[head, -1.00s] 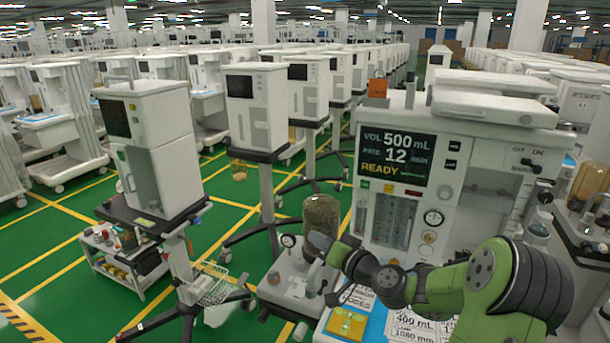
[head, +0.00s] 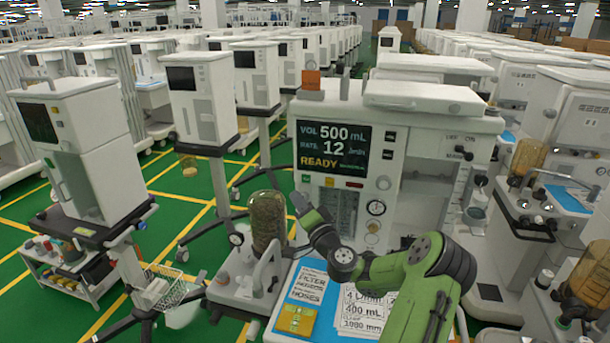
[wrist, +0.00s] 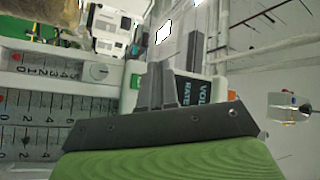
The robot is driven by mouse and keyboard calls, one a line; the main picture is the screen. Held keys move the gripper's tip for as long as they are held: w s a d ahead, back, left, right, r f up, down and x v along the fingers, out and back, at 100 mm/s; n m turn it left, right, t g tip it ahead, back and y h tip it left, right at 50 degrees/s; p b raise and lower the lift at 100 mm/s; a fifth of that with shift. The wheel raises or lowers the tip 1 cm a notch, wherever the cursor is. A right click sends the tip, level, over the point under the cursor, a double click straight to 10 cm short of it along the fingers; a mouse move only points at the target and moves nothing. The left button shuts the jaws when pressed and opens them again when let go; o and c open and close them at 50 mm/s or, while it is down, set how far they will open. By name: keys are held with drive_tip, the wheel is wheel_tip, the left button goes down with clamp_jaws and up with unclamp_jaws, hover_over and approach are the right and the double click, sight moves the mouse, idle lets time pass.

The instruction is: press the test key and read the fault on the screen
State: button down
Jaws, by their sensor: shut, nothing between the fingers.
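The anaesthesia machine's screen (head: 333,148) is lit and reads VOL 500 mL, RATE 12 and READY; no fault text shows. My gripper (head: 296,200) is shut and empty, below the screen's left side, near the green key. Contact cannot be told. In the wrist view my gripper (wrist: 157,72) points toward the panel, where the green key (wrist: 135,81) and part of the screen (wrist: 190,92) show, partly hidden by the fingers.
A glass canister (head: 267,222) stands just left of my gripper. The machine's worktop holds a yellow box (head: 297,320) and printed sheets (head: 366,307). A flowmeter panel (wrist: 35,105) fills the wrist view's left. Another cart (head: 75,150) stands left.

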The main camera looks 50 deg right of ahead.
sight(306, 179)
drive_tip(key=shift+w+d+p, duration=0.35)
drive_tip(key=shift+w+d, duration=0.1)
drive_tip(key=shift+d, duration=0.45)
drive_tip(key=shift+w+d+p, duration=0.4)
drive_tip(key=shift+w+d, duration=0.1)
drive_tip(key=shift+d, duration=0.35)
drive_tip(key=shift+w+d+p, duration=0.35)
drive_tip(key=shift+w+d, duration=0.1)
drive_tip(key=shift+d, duration=0.45)
drive_tip(key=shift+w+d, duration=0.2)
drive_tip(key=shift+d, duration=0.2)
drive_tip(key=shift+w+d, duration=0.2)
drive_tip(key=shift+d, duration=0.15)
idle(0.4)
drive_tip(key=shift+s+a+b, duration=0.4)
drive_tip(key=shift+a+b, duration=0.35)
